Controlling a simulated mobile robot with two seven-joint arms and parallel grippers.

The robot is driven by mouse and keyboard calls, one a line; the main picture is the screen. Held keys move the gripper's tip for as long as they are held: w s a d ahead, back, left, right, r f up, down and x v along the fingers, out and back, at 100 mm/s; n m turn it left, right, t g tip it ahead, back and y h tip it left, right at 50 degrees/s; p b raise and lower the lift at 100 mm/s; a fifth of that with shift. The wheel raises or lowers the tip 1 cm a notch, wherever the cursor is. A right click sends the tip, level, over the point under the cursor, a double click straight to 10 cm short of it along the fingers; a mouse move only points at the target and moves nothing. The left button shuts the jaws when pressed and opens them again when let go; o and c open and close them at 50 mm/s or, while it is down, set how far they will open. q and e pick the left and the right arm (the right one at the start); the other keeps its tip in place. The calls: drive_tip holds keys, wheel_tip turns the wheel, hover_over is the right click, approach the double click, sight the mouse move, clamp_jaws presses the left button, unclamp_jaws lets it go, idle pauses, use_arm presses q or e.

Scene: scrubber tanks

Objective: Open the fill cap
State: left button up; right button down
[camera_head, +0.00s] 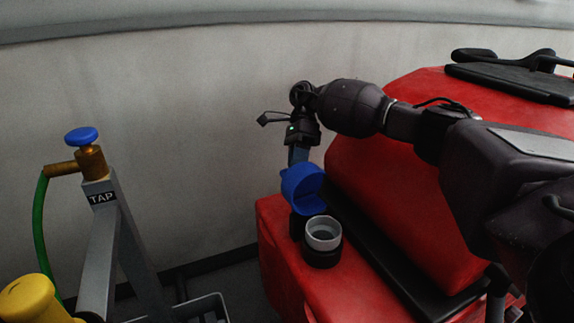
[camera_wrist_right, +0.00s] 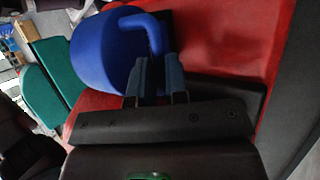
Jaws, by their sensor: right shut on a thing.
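The blue fill cap (camera_head: 305,192) is tilted up on edge beside the fill neck (camera_head: 323,233), whose grey ring and dark opening show uncovered on the red machine. In the right wrist view the cap (camera_wrist_right: 98,50) fills the upper left, with a raised tab at its right side. My right gripper (camera_head: 298,160) comes down on the cap from above. Its fingers (camera_wrist_right: 156,75) are shut at the cap's tab; the exact contact is partly hidden. My left gripper is not in view.
The red machine body (camera_head: 400,190) rises right of the neck, with a black strip (camera_head: 375,258) between. A grey stand marked TAP (camera_head: 102,198) with a blue knob (camera_head: 81,136) and green hose (camera_head: 40,235) stands left. A pale wall (camera_head: 200,120) is behind.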

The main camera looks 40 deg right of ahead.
drive_tip(key=shift+d+f, duration=0.15)
drive_tip(key=shift+f, duration=0.45)
drive_tip(key=c, duration=1.1)
unclamp_jaws()
drive_tip(key=shift+w+f, duration=0.15)
drive_tip(key=shift+w, duration=0.05)
drive_tip(key=shift+c, duration=0.2)
drive_tip(key=shift+r, duration=0.2)
drive_tip(key=shift+r, duration=0.1)
